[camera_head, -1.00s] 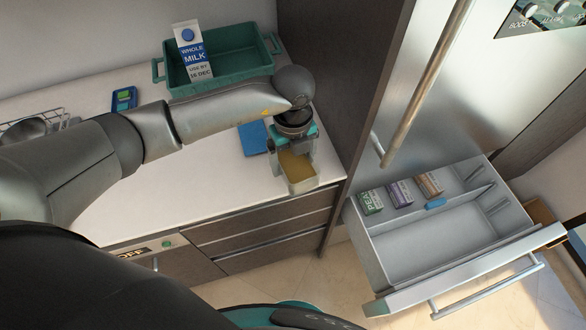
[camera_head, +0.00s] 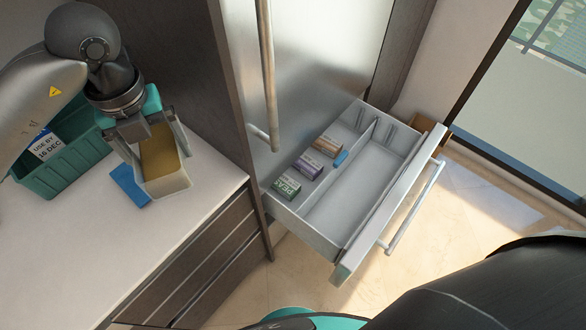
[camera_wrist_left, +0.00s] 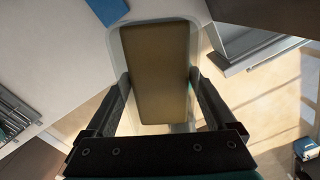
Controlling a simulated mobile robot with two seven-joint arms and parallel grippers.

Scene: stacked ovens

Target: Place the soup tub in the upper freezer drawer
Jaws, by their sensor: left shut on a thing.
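The soup tub (camera_head: 166,174) is a clear, rectangular container with brown contents. My left gripper (camera_head: 160,151) is shut on it, one finger on each side, above the right part of the white counter. The tub also shows between the fingers in the left wrist view (camera_wrist_left: 157,70). The freezer drawer (camera_head: 322,241) stands pulled out to the right of the tub, with a lengthwise divider. Its back compartment holds a green peas box (camera_head: 286,187), a purple box (camera_head: 308,167), an orange-brown box (camera_head: 326,147) and a small blue item (camera_head: 341,158). Its front compartment is empty. My right gripper is out of view.
A teal crate (camera_head: 68,172) with a milk carton (camera_head: 46,146) stands on the counter (camera_head: 85,235). A blue flat item (camera_head: 129,186) lies by the tub.

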